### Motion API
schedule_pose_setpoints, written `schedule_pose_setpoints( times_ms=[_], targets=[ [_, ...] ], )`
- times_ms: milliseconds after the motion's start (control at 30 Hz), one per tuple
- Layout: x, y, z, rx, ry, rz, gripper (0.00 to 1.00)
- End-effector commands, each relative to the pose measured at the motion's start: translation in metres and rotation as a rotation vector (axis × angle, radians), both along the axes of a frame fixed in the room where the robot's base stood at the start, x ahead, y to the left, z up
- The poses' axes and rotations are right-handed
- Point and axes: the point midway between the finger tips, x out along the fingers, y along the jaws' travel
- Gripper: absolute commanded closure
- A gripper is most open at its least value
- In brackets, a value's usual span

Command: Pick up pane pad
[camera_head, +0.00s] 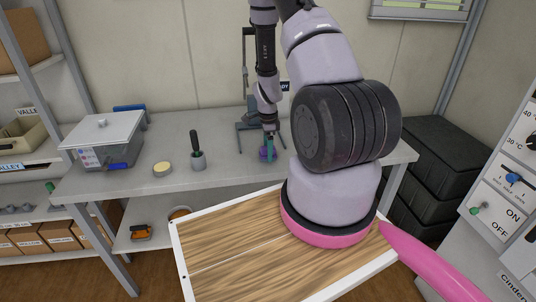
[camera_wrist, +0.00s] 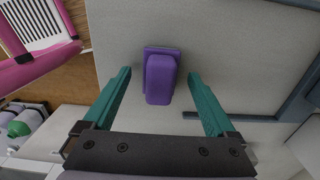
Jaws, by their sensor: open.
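The pane pad, which I take to be the purple block with a raised grip (camera_wrist: 160,82), lies on the grey table (camera_wrist: 235,55). In the head view the purple pad (camera_head: 264,154) is small and partly hidden by my gripper (camera_head: 270,144). In the wrist view my gripper (camera_wrist: 159,76) has its two teal fingers apart, one on each side of the pad. A gap shows between each finger and the pad, and nothing is held. I cannot tell the exact height of the fingertips above the table.
A dark stand (camera_head: 247,128) is close behind the pad. To the left on the table are a black-handled tool in a grey cup (camera_head: 198,160), a round yellowish item (camera_head: 162,169) and a grey box (camera_head: 104,139). Black crates (camera_head: 450,150) stand at the right.

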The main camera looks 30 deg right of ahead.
Motion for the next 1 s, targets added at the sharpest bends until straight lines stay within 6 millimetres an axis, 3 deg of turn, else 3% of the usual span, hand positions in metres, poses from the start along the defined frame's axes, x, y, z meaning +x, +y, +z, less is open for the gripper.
schedule_pose_setpoints(
  times_ms=[300, 367, 533, 567, 867, 1000],
  targets=[
    [0.000, 0.000, -0.008, 0.000, -0.001, 0.000, 0.09],
    [0.000, 0.000, -0.008, 0.001, -0.001, 0.000, 0.28],
    [0.000, 0.000, -0.008, 0.001, -0.001, 0.000, 0.93],
    [0.000, 0.000, -0.008, 0.001, -0.001, 0.000, 1.00],
    [0.001, 0.000, -0.006, 0.000, -0.002, 0.000, 1.00],
    [0.001, 0.000, 0.007, -0.001, -0.004, 0.001, 1.00]
  ],
)
